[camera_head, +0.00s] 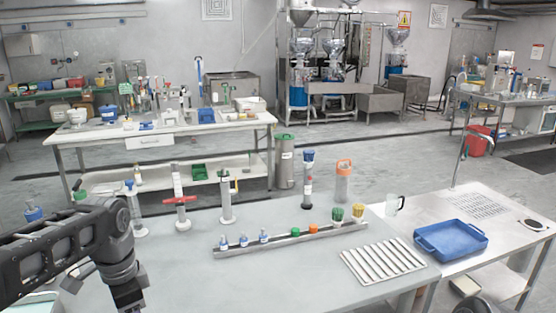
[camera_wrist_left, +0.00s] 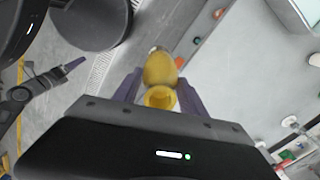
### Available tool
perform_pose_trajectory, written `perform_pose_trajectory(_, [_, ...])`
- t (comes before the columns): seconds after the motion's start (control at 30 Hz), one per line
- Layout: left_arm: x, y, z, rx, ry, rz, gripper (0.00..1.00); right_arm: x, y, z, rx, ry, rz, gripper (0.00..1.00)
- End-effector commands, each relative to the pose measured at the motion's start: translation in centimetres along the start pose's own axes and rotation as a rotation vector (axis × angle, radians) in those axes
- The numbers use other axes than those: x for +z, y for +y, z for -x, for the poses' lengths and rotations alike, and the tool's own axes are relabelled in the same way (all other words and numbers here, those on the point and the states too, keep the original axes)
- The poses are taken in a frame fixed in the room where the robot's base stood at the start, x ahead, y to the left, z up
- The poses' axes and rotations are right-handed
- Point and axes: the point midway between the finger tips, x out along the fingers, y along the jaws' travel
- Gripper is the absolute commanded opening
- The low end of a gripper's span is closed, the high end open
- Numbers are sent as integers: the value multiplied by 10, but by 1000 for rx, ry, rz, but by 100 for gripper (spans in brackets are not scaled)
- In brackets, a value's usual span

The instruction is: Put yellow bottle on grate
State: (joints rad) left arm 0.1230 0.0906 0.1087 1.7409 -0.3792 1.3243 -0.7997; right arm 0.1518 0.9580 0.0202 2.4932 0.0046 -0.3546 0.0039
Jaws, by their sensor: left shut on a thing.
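My left gripper (camera_wrist_left: 158,98) is shut on the yellow bottle (camera_wrist_left: 160,68), which sits between its two purple fingers in the left wrist view, with a round yellow ring-shaped part nearest the palm. In the head view my left gripper (camera_head: 130,293) is at the lower left, over the near table; its fingers and the bottle cannot be made out there. The slatted grate (camera_head: 383,261) lies flat on the table at the right, well apart from the gripper.
A blue tray (camera_head: 450,241) stands right of the grate. Tall stands, one with a red clamp (camera_head: 181,200), line the back edge. The table's front middle is clear.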

Motion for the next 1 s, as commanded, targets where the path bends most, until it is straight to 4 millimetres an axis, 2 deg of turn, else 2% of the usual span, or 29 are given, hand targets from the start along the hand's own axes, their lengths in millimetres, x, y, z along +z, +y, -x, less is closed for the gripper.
perform_pose_trajectory(0.17, [-30, -3, -27, 2, -3, 197, 0, 0, 0, 0, 0, 0, 0, 79])
perform_pose_trajectory(0.4, [-87, 0, -79, 2, -1, 605, 0, 0, 0, 0, 0, 0, 0, 79])
perform_pose_trajectory(0.5, [-104, 3, -96, 4, 2, 736, 0, 0, 0, 0, 0, 0, 0, 79])
perform_pose_trajectory(0.7, [-120, 7, -112, 6, 5, 869, 0, 0, 0, 0, 0, 0, 0, 79])
perform_pose_trajectory(1.0, [-120, 7, -113, 6, 6, 882, 0, 0, 0, 0, 0, 0, 0, 79])
